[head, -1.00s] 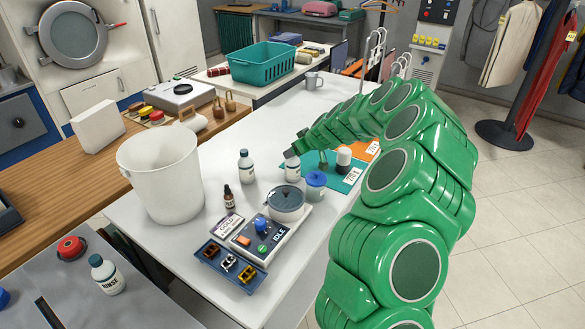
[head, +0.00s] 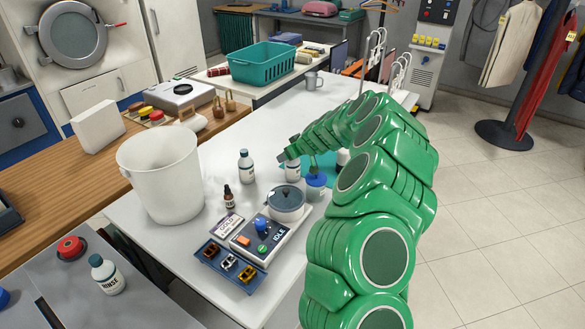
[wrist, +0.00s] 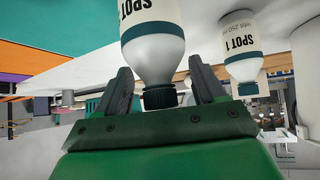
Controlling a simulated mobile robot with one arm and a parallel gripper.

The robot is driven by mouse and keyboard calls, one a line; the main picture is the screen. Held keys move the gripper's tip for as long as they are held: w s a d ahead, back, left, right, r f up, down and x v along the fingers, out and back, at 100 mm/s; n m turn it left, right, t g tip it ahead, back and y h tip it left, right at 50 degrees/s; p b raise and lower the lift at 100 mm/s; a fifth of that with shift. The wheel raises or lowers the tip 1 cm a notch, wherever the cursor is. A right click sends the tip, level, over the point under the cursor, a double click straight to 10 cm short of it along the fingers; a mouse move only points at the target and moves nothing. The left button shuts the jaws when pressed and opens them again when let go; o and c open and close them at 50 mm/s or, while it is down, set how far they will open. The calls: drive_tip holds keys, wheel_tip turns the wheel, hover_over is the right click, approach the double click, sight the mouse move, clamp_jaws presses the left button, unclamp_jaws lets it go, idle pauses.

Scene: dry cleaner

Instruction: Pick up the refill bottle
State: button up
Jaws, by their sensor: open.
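A white bottle with a dark cap and a "SPOT" label (wrist: 152,40) stands on the white table. It also shows in the head view (head: 293,171), partly covered by my gripper (head: 290,154). In the wrist view the picture is upside down, and the bottle's neck and cap lie between the open fingers of my gripper (wrist: 162,78). I cannot tell whether they touch it. A second, similar bottle (wrist: 242,50) reads "SPOT 1" with small print like "refill 250". It stands apart from the fingers, to the left in the head view (head: 246,167).
A small brown dropper bottle (head: 229,197), a grey pot on a control unit (head: 286,203) and a blue-lidded jar (head: 316,187) stand close by. A large white bucket (head: 160,175) is at the left. The table beyond the bottles has free room.

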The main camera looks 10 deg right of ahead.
clamp_jaws()
drive_tip(key=shift+s+f, duration=0.1)
idle(0.3)
wheel_tip(320, 180, up, 4)
drive_tip(key=shift+f, duration=0.1)
drive_tip(key=s+r, duration=0.9)
drive_tip(key=s, duration=0.4)
drive_tip(key=shift+s+a+r, duration=0.25)
drive_tip(key=shift+s+r, duration=0.05)
drive_tip(key=shift+s, duration=0.1)
